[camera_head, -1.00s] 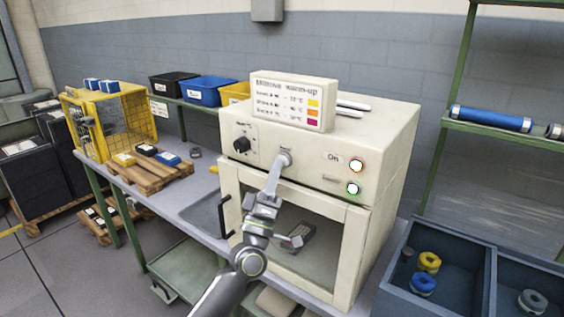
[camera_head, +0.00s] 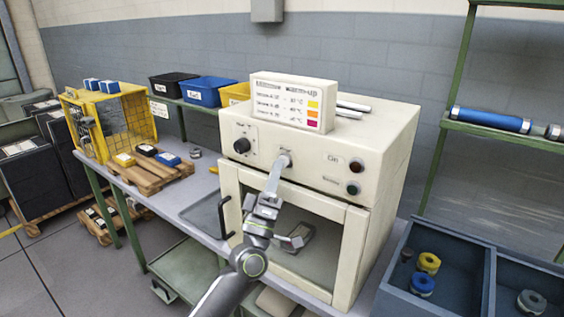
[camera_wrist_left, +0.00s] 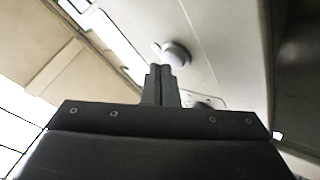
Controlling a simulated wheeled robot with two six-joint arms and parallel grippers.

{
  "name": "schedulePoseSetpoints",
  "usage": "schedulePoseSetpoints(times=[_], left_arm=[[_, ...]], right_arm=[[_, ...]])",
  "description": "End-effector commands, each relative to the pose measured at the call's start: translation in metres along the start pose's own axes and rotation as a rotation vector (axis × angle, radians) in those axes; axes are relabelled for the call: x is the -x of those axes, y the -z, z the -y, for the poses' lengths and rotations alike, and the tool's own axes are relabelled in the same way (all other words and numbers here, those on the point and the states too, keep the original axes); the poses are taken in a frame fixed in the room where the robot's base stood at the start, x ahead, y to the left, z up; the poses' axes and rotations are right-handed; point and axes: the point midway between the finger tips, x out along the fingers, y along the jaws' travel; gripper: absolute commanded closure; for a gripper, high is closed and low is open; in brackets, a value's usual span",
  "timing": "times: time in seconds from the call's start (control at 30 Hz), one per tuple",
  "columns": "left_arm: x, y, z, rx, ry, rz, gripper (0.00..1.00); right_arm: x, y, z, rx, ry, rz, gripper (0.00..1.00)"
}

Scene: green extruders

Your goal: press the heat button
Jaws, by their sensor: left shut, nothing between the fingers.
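The cream heating oven (camera_head: 392,140) stands on the bench. Its front panel has a black knob (camera_head: 242,146), a pale round button (camera_head: 286,153) and two dark lamps, the upper one marked "On" (camera_head: 356,166) and the lower one (camera_head: 353,188). My left gripper (camera_head: 278,165) is shut and empty, its fingertips at or just below the button, partly covering it. In the left wrist view the shut fingertips (camera_wrist_left: 160,68) lie just below the round button (camera_wrist_left: 176,53). I cannot tell whether they touch or press it. My right gripper is not in view.
A sign (camera_head: 290,100) stands on the oven. A black door handle (camera_head: 225,216) is left of my arm. A yellow cage (camera_head: 118,120) and a wooden pallet (camera_head: 150,176) are at the left. A blue-grey bin (camera_head: 440,235) with spools is at the right.

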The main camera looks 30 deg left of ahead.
Motion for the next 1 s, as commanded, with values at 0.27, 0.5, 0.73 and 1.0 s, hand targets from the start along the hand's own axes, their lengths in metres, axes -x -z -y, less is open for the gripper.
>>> schedulePoseSetpoints(times=[0.27,0.5,0.73,1.0], left_arm=[[0.006,0.005,-0.004,-0.001,0.002,0.000,1.00],[0.023,0.017,-0.017,-0.002,0.002,0.001,1.00],[0.038,0.028,-0.028,-0.001,0.000,0.000,1.00],[0.042,0.030,-0.030,-0.001,0.000,0.000,1.00]], right_arm=[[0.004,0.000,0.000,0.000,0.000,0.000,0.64],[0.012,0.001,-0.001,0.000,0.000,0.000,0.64],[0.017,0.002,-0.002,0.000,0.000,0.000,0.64],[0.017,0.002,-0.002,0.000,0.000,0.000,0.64]])
